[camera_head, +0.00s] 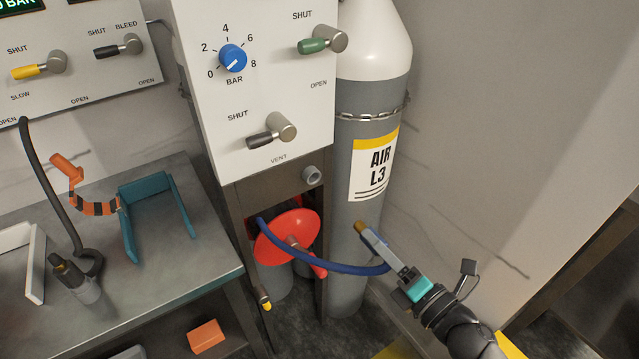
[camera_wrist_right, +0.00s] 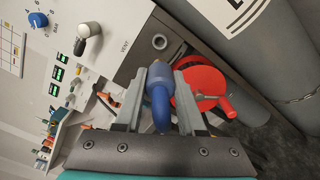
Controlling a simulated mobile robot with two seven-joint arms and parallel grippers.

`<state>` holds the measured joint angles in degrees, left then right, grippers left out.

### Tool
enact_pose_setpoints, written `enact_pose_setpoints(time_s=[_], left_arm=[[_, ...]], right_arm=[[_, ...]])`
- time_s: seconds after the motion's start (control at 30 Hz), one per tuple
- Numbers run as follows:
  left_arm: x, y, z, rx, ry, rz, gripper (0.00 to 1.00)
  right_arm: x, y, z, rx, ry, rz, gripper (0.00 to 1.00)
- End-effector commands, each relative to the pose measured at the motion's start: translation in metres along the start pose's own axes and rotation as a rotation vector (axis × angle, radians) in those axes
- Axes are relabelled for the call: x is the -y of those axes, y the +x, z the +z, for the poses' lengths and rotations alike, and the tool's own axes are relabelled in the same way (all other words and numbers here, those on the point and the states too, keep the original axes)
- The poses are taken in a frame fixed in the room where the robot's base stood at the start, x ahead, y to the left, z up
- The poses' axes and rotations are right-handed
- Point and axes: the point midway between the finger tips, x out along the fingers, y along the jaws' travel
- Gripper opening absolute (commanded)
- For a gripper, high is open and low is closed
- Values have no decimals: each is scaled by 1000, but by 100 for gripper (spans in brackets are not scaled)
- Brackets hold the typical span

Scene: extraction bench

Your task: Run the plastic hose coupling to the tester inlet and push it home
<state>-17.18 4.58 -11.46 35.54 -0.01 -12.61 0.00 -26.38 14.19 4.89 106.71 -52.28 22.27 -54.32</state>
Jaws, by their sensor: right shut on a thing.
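The blue hose coupling (camera_wrist_right: 158,85) is between the two fingers of my right gripper (camera_wrist_right: 160,92) in the wrist view. In the head view my right gripper (camera_head: 385,250) is shut on it, in front of the gas cylinder, with a brass-coloured tip (camera_head: 360,227) beyond the fingertips. The blue hose (camera_head: 335,266) sags from there leftward past the red disc. The tester inlet seems to be the round grey port (camera_head: 312,175) below the white panel; it also shows in the wrist view (camera_wrist_right: 159,42). The coupling is apart from it, lower and to the right in the head view. My left gripper is not in view.
The red disc (camera_head: 287,237) sits below the port, beside the grey cylinder (camera_head: 350,285). The panel's vent lever (camera_head: 270,132) is above the port. A bench (camera_head: 200,260) at left carries a teal holder (camera_head: 128,235) and a dark hose (camera_head: 45,185).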

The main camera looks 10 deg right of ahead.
Motion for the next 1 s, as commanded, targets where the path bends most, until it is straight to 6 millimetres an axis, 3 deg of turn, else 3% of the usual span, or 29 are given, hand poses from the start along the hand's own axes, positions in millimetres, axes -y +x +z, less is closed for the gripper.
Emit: enact_pose_setpoints(time_s=[0.43,1.0], left_arm=[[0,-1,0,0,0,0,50],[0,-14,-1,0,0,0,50]], right_arm=[[-3,-3,-2,1,1,2,0],[-37,3,-46,1,3,1,0]])
